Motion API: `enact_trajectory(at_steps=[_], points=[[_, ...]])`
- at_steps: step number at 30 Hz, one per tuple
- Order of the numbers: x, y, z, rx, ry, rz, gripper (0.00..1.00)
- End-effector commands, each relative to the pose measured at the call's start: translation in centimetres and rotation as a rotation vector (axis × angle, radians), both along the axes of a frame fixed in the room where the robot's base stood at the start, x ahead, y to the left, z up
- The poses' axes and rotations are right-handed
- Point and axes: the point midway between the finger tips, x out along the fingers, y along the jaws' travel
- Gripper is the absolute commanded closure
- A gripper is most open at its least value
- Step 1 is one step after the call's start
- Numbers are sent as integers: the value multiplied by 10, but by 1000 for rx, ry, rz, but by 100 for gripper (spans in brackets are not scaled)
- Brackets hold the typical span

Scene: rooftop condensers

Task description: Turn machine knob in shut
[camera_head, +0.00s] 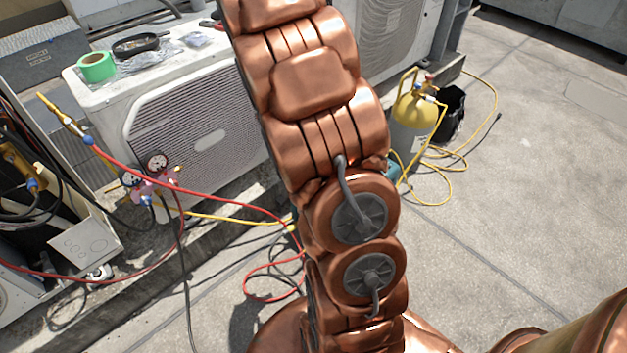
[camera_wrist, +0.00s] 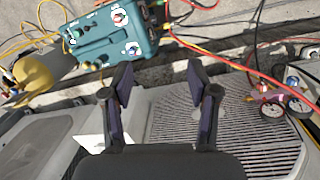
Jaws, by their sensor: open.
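The teal machine (camera_wrist: 98,42) stands on the ground at the top of the wrist view. Its top panel carries small round fittings: one with a red centre (camera_wrist: 120,17), a white one (camera_wrist: 132,47) and a bluish one at the left edge (camera_wrist: 71,38). I cannot tell which is the knob or how it is set. My gripper (camera_wrist: 160,86) is open and empty, with its two fingers apart, below and right of the machine in the picture. In the head view my arm hides most of the machine; only a teal sliver (camera_head: 392,168) shows.
A white condenser unit (camera_head: 200,125) with green tape (camera_head: 96,67) on top lies left of my arm. Gauges (camera_head: 157,162) with red and yellow hoses hang by it. A yellow-topped cylinder (camera_head: 412,125) stands right.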

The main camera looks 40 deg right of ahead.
Motion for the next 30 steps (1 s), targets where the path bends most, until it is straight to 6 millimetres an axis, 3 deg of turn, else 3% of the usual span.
enact_trajectory(at_steps=[1,12,24,30], points=[[9,-14,-27,-1,1,-7,41],[60,-104,-150,6,-20,-18,41],[89,-186,-296,51,-71,-16,41],[95,-210,-339,71,-100,-17,41]])
